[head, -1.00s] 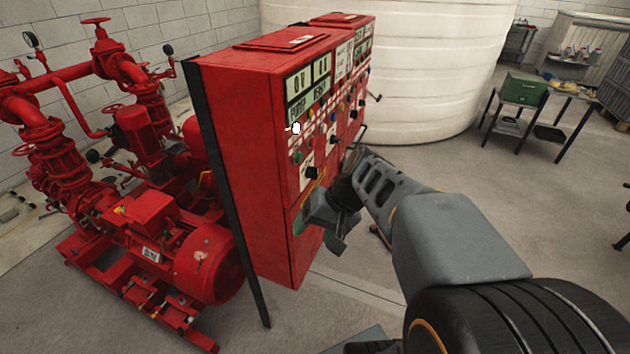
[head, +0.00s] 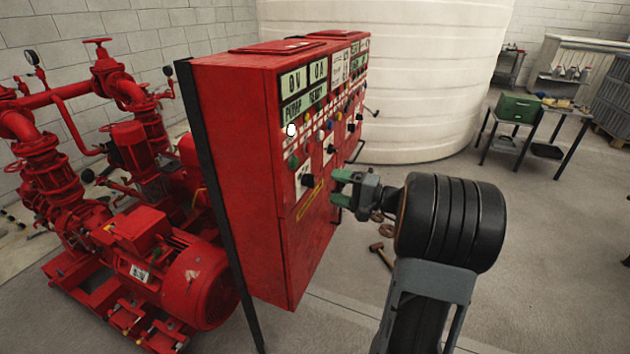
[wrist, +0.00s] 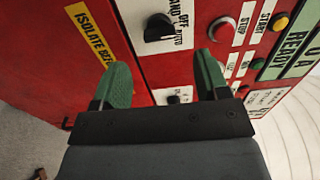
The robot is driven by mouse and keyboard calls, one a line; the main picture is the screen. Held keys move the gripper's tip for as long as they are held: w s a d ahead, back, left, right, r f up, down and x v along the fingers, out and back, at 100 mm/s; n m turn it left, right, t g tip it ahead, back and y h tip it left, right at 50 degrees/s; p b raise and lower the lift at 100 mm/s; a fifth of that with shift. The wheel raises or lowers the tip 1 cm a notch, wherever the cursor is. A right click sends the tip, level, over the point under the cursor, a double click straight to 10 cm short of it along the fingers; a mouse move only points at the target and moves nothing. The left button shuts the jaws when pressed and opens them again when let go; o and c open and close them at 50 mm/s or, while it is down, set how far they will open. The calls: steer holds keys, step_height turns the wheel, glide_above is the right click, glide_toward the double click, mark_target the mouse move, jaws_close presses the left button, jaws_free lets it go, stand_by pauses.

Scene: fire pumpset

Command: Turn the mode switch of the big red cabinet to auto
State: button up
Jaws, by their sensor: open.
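The big red cabinet (head: 235,150) stands in the middle of the head view. Its mode switch (head: 308,180) is a black knob on a white plate, low on the front at the near end. In the wrist view the mode switch (wrist: 158,28) shows sideways beside the words HAND, OFF and AUTO; I cannot tell its exact setting. My gripper (head: 338,188) is open, with green fingers a short way in front of the switch. In the wrist view the gripper (wrist: 163,75) is empty, and the knob lies beyond the gap between the fingertips, apart from them.
Coloured buttons (wrist: 223,29) and another black switch (wrist: 173,98) are close to my fingers. A yellow label (wrist: 95,40) is on the cabinet. Red pumps (head: 150,255) stand left, a white tank (head: 400,70) behind. Floor at the right is open; a hammer (head: 381,257) lies there.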

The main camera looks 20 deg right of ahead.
mark_target(314, 182)
steer(key=p+x, duration=0.1)
steer(key=x, duration=0.5)
steer(key=shift+w+a, duration=0.25)
steer(key=shift+a, duration=0.05)
steer(key=shift+c, duration=0.3)
steer(key=c, duration=0.9)
steer(key=shift+o, duration=0.2)
steer(key=shift+m, duration=0.3)
steer(key=m, duration=0.4)
steer(key=shift+m+p, duration=0.95)
steer(key=shift+m, duration=1.15)
